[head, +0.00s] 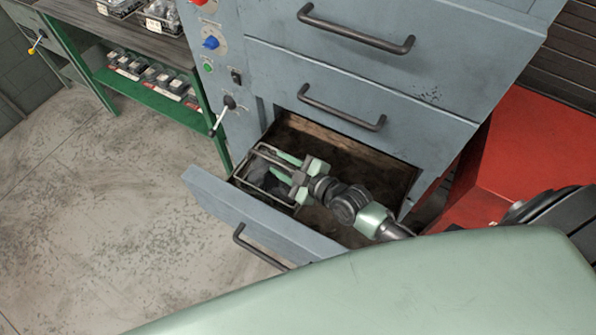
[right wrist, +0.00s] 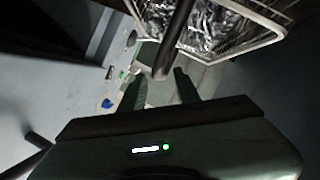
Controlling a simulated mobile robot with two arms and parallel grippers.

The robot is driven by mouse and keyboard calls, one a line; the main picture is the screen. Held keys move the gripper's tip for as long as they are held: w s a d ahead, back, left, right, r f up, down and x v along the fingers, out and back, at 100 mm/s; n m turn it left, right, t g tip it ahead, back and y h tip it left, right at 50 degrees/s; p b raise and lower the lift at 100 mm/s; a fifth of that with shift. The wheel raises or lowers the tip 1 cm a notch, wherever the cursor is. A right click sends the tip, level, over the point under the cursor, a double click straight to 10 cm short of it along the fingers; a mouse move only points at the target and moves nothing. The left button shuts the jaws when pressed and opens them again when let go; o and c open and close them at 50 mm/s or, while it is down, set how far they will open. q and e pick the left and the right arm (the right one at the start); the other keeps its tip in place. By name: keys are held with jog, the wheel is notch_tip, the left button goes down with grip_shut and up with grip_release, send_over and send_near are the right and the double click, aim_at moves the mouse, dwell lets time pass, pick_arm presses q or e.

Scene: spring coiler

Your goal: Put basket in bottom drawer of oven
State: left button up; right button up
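The oven's bottom drawer (head: 215,204) is pulled out in the head view. A wire basket (head: 246,176) sits inside it at the left end, with dark contents. The basket also shows at the top of the right wrist view (right wrist: 262,33), with shiny metal pieces in it. My right gripper (head: 281,166) reaches into the drawer from the right, at the basket's handle. Its two green fingers stand apart in both views. In the right wrist view a dark bar, apparently the basket's handle (right wrist: 176,42), extends toward the gap between them. My left gripper is not in view.
Two closed drawers with dark handles (head: 355,30) (head: 340,108) stand above the open one. A control panel with a blue knob (head: 211,42) is at the left. A green shelf rack (head: 150,104) stands farther left, and a red surface (head: 535,150) is at the right. The drawer's right part is empty.

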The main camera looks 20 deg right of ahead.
jog(key=v, duration=0.9)
jog(key=shift+b, duration=0.3)
jog(key=shift+s, duration=0.1)
